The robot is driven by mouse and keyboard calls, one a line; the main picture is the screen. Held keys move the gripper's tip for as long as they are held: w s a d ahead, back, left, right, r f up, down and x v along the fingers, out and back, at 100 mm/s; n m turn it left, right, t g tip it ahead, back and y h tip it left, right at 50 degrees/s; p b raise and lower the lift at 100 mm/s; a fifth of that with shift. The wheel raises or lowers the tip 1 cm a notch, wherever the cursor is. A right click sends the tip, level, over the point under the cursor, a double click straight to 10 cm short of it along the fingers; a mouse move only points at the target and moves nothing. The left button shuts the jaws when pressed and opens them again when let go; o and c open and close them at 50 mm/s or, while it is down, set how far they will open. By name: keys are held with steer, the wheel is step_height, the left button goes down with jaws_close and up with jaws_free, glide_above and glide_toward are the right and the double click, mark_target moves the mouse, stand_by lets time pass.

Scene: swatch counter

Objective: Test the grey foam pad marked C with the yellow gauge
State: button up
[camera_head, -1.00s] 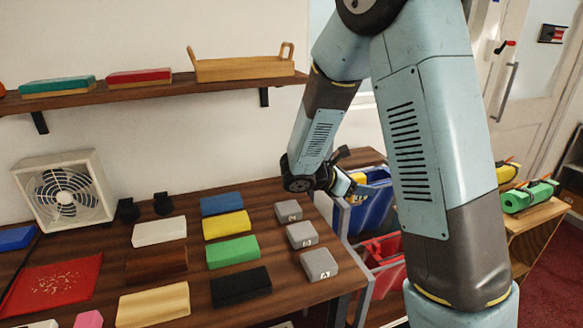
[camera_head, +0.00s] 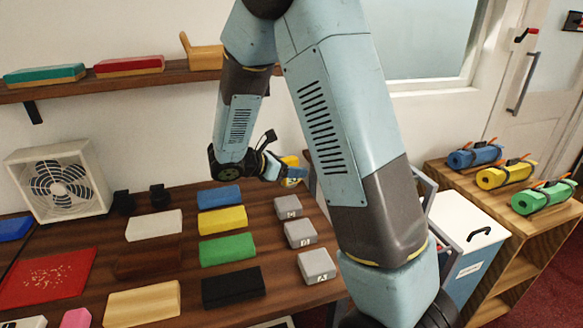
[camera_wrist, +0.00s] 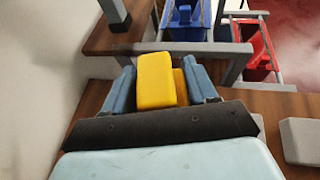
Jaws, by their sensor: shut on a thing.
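My gripper (camera_head: 284,172) is shut on the yellow gauge (camera_head: 292,161), above the back right of the counter, behind the grey pads. In the wrist view the yellow gauge (camera_wrist: 156,82) sits between the blue fingers of my gripper (camera_wrist: 165,88). Three grey foam pads lie in a column at the counter's right: a back one (camera_head: 288,206), a middle one (camera_head: 300,234) and a front one (camera_head: 317,266). The front one reads A; the other marks are too small to read surely. Part of a grey pad (camera_wrist: 301,140) shows at the wrist view's right edge.
Blue (camera_head: 219,196), yellow (camera_head: 222,220), green (camera_head: 227,249) and black (camera_head: 233,286) blocks lie left of the grey pads. A white fan (camera_head: 60,182) stands at the back left. Blue (camera_wrist: 187,20) and red (camera_wrist: 252,48) bins stand beyond the counter. Rolled mats (camera_head: 505,174) rest on a side shelf.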

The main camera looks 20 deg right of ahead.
mark_target(291, 185)
steer(key=shift+a, duration=0.15)
steer(key=shift+a+f, duration=0.1)
steer(key=shift+f, duration=2.9)
steer(key=shift+s+f, duration=0.1)
steer(key=shift+f, duration=0.45)
steer(key=shift+r, duration=3.6)
